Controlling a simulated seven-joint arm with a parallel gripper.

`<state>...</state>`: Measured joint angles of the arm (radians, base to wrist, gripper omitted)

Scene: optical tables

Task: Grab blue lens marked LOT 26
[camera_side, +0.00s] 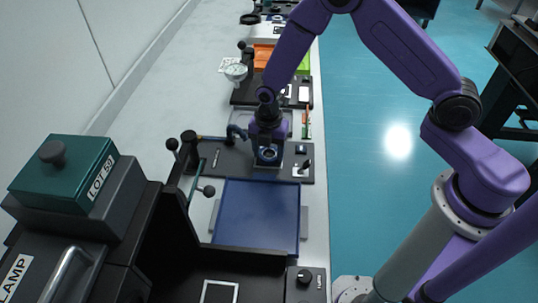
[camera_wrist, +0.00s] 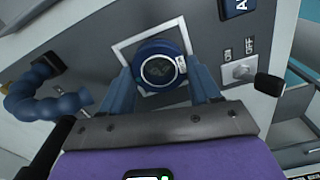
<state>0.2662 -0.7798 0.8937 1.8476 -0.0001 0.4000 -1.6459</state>
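The blue lens (camera_wrist: 159,66) is a short round blue housing with dark glass and a small white label, whose lettering is too small to read. In the wrist view it sits inside a white square outline on a grey panel. The blue fingers of my gripper (camera_wrist: 160,78) stand on either side of the lens, their tips close to its sides. I cannot tell whether they touch it. In the side view my gripper (camera_side: 268,153) is low over the dark station, with the lens (camera_side: 269,154) showing between its fingers.
An ON/OFF switch (camera_wrist: 240,70) and a black knob (camera_wrist: 269,84) are right of the lens. A curved blue arm (camera_wrist: 45,95) is at the left. In the side view, a blue tray (camera_side: 258,212) lies nearer and a green LOT 59 box (camera_side: 65,175) stands at the left.

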